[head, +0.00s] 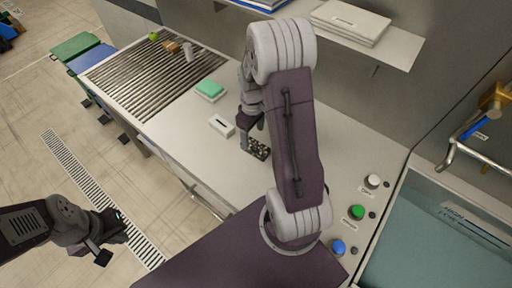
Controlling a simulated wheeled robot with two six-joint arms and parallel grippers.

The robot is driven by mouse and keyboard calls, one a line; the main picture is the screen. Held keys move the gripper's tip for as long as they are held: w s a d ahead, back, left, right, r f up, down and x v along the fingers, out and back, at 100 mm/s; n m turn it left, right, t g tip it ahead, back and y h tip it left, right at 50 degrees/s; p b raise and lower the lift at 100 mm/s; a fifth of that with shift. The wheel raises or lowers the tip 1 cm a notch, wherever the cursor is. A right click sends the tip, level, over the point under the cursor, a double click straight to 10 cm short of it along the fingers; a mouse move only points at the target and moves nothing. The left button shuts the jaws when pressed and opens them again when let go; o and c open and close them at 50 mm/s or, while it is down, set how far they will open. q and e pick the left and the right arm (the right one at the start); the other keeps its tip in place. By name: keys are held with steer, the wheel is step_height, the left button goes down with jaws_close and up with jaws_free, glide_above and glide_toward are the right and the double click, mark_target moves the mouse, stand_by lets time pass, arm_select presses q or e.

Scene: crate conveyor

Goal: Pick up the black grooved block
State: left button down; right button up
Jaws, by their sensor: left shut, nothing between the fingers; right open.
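The black grooved block (260,150) lies on the white counter (215,155), partly hidden by my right arm and gripper. Its top shows a light-and-dark pattern. My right gripper (251,139) points down at the block's left end and is open. I cannot tell whether its fingers touch the block or stand around it. My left gripper (108,248) is shut and empty, out over the floor at the lower left, far from the block.
A white box with a dark slot (221,125) stands just left of the block. A green-topped block (210,89) lies behind. The roller conveyor (140,88) carries several small items. Buttons (357,212) line the right front. A shelf (392,48) overhangs the back.

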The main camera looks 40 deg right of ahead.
mark_target(254, 145)
step_height(254, 145, down, 3)
steer(key=shift+s+r, duration=0.1)
steer(key=shift+r, duration=0.1)
steer(key=shift+a+f, duration=0.15)
steer(key=shift+f, duration=0.15)
steer(key=f, duration=0.2)
steer(key=d+f+p, duration=0.1)
steer(key=f, duration=0.2)
steer(key=shift+f, duration=0.1)
steer(key=shift+a, duration=0.1)
steer(key=shift+c, duration=0.6)
jaws_close()
